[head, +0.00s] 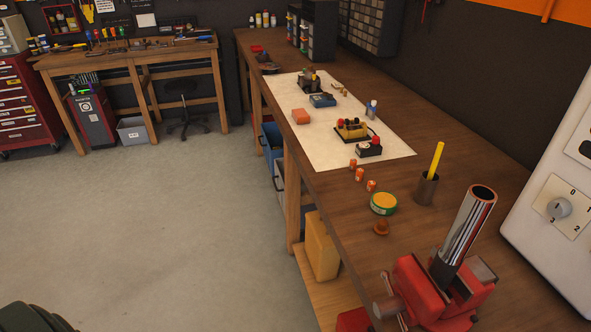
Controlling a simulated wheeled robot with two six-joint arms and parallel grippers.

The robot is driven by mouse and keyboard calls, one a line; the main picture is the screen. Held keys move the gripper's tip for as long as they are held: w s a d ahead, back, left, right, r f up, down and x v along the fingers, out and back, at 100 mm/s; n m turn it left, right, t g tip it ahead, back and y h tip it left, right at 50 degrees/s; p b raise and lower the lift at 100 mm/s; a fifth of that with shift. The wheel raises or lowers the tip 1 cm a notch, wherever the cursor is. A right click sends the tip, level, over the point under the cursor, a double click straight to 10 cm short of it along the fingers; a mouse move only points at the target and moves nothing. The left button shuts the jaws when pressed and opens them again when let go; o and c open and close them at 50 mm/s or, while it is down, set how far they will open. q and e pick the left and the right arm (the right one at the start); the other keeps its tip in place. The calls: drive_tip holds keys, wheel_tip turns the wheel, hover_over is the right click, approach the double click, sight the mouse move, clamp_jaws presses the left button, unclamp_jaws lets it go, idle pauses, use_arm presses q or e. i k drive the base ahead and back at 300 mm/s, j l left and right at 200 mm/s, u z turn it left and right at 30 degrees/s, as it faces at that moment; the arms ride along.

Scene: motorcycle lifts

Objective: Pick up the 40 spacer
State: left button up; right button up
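Several small items stand on the wooden workbench (330,200), but no marking "40" is legible in the head view. Three small orange cylinders stand in a loose row near the front edge: one at the back (353,163), one in the middle (359,174) and one in front (371,185). They may be spacers; I cannot tell which, if any, is the 40 spacer. Neither of my grippers is in view.
A green-and-yellow round tin (384,203), a brown knob-like piece (381,228) and a dark cup with a yellow stick (427,190) stand nearby. A red vise (425,290) holds a chrome tube (468,225). Open floor (170,230) lies left of the bench.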

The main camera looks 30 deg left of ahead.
sight(360, 172)
drive_tip(key=u, duration=0.35)
drive_tip(key=z, duration=0.45)
drive_tip(key=i+j+z, duration=0.2)
drive_tip(key=j+z, duration=0.15)
drive_tip(key=j, duration=0.2)
drive_tip(key=i+j+z, duration=0.1)
drive_tip(key=j+z, duration=0.2)
drive_tip(key=j, duration=0.2)
drive_tip(key=j+z, duration=0.35)
drive_tip(key=j, duration=0.25)
drive_tip(key=i, duration=0.05)
